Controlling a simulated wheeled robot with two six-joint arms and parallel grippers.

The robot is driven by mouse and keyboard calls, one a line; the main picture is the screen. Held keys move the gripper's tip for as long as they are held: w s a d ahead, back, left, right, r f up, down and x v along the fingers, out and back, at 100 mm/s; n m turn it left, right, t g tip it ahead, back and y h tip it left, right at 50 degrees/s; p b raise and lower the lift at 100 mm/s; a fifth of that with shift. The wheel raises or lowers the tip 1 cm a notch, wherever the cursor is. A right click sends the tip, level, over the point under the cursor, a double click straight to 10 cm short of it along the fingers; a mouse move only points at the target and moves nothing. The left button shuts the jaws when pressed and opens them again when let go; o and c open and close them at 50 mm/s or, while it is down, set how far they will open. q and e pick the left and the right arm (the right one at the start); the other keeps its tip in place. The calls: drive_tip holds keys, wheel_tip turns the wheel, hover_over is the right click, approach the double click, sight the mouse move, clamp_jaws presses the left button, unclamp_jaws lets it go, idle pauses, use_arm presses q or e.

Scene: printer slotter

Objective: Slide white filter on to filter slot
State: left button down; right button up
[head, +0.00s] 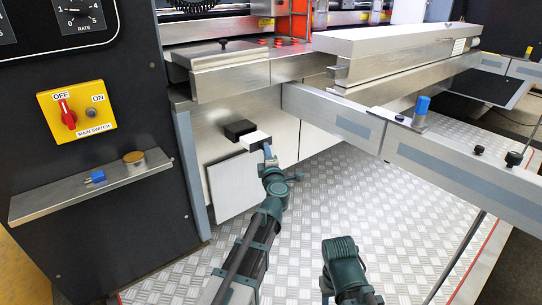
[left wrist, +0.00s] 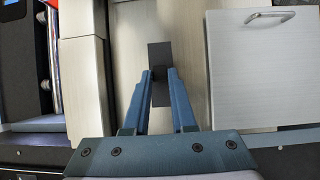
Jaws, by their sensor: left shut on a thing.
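The white filter (head: 257,139) is a small block with a white top, held in front of the machine's lower metal wall. My left gripper (head: 268,151) is shut on its near end. Just behind and to the left of the filter, a black block (head: 239,129) on the wall looks like the filter slot. The filter appears next to it; whether they touch I cannot tell. In the left wrist view, my left fingers (left wrist: 160,75) converge, with a dark rectangle (left wrist: 160,55) between and beyond their tips. The filter's white part does not stand out there.
A pale square panel (head: 234,184) lies below the filter; a panel with a handle (left wrist: 264,75) is right in the wrist view. A metal ledge (head: 230,80) juts out above. A metal rail (head: 340,118) runs to the right. The patterned floor (head: 310,225) is clear.

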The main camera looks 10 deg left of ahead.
sight(251, 141)
use_arm(q)
drive_tip(key=shift+w+a, duration=0.35)
drive_tip(key=shift+a, duration=0.05)
drive_tip(key=shift+w+a, duration=0.85)
drive_tip(key=shift+a, duration=0.25)
drive_tip(key=shift+w+a, duration=0.85)
drive_tip(key=shift+a, duration=0.3)
drive_tip(key=shift+w+a, duration=0.85)
drive_tip(key=shift+a, duration=0.25)
idle(1.0)
drive_tip(key=c, duration=0.7)
unclamp_jaws()
drive_tip(key=shift+o, duration=0.2)
drive_tip(key=v, duration=1.3)
drive_tip(key=shift+s+d, duration=0.25)
drive_tip(key=shift+s, duration=0.1)
